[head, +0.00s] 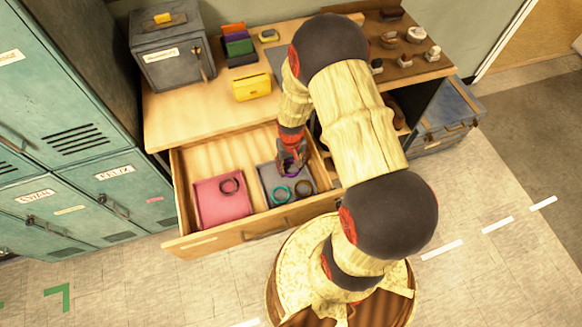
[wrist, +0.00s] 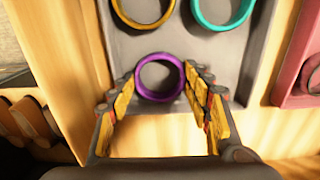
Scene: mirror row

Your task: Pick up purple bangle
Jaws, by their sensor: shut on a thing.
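The purple bangle (wrist: 160,94) shows in the wrist view between my gripper's two fingers (wrist: 160,84), which press on its left and right outer sides. It looks upright to the camera as a full ring, at the edge of the grey tray (wrist: 183,47). In the head view my gripper (head: 291,168) reaches down into the open drawer over the grey tray (head: 266,173), and only a little purple shows at its tips. I cannot tell whether the bangle still touches the tray.
A teal bangle (head: 280,203) and a brownish gold bangle (head: 303,195) lie close by on the grey tray. A pink tray (head: 215,211) with a dark bangle (head: 229,193) sits to the left. The drawer's front wall (head: 245,234) and the desk top (head: 210,106) border the space.

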